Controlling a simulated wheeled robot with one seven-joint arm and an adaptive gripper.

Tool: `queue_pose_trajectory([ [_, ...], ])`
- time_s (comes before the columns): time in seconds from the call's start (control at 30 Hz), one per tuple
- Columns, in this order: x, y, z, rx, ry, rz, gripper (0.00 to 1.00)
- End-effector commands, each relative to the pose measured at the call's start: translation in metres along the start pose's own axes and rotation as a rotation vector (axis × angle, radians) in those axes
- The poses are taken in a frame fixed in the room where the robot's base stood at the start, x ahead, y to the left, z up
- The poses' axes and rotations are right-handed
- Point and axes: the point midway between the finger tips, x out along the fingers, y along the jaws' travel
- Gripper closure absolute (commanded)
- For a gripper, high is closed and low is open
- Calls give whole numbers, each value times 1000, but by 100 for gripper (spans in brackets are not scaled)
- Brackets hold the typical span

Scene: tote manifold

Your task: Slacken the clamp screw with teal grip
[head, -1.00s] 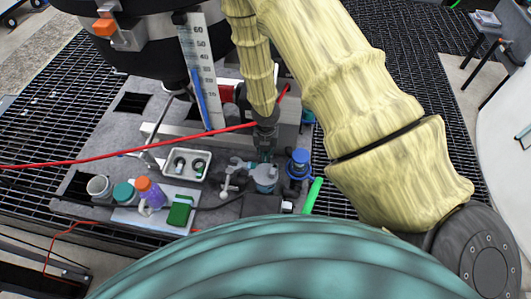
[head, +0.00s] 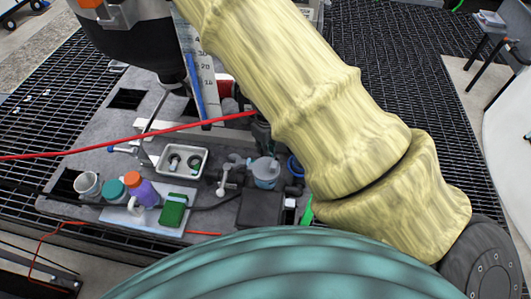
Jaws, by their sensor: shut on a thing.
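My gripper (head: 262,131) shows only in part, as a dark shape at the left edge of my pale ribbed arm. It points down over a grey-blue clamp-like fitting (head: 265,172) on the grey mat. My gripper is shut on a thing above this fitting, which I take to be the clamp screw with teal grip. The fingertips and the screw are small, dark and mostly hidden by the arm, so the screw's turn cannot be read.
A white tray (head: 204,163) with small cups, a purple bottle (head: 143,192), a teal jar (head: 114,192) and a green block (head: 174,208) stand left. A black vessel (head: 125,45) and a scale (head: 206,85) hang above. A red line (head: 120,146) crosses left. A blue-rimmed part (head: 294,166) is partly hidden right.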

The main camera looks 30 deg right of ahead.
Motion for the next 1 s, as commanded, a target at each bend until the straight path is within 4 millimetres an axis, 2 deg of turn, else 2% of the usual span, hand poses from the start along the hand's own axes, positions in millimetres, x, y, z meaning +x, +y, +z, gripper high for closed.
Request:
queue_pose_trajectory([
  [0.03, 4, -1, 2, -42, -4, -4, 100],
  [0.5, 3, -2, 1, -418, -2, -4, 100],
  [1.0, 0, -2, 0, -564, 0, -4, 100],
])
